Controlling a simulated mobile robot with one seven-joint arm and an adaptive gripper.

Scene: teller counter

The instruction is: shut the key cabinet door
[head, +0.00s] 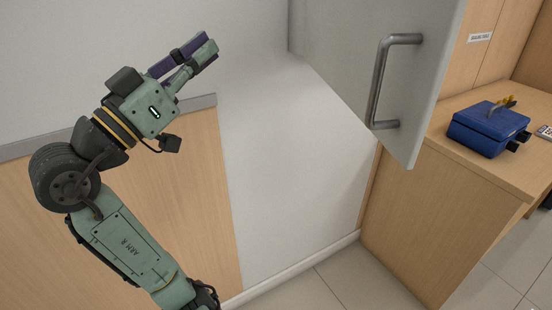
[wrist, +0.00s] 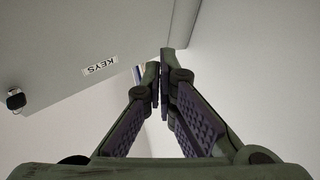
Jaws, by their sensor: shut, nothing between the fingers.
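The key cabinet door is a pale grey panel (head: 340,50) with a steel bar handle (head: 378,85), at the upper right of the head view. It stands out at an angle from the wall; its top is cut off and the cabinet's inside is hidden there. My gripper (head: 211,47) is shut and empty, left of the door and clear of it, pointing up and right. In the wrist view, my gripper (wrist: 160,75) has its fingers together beside a grey panel (wrist: 80,40) with a KEYS label (wrist: 100,66). I cannot tell whether they touch it.
A wooden counter (head: 470,165) stands right of the door, with a blue box (head: 488,128) on it. A white wall (head: 290,150) and wood panelling (head: 185,180) are behind my arm. A small dark lock or knob (wrist: 16,99) sits on the labelled panel.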

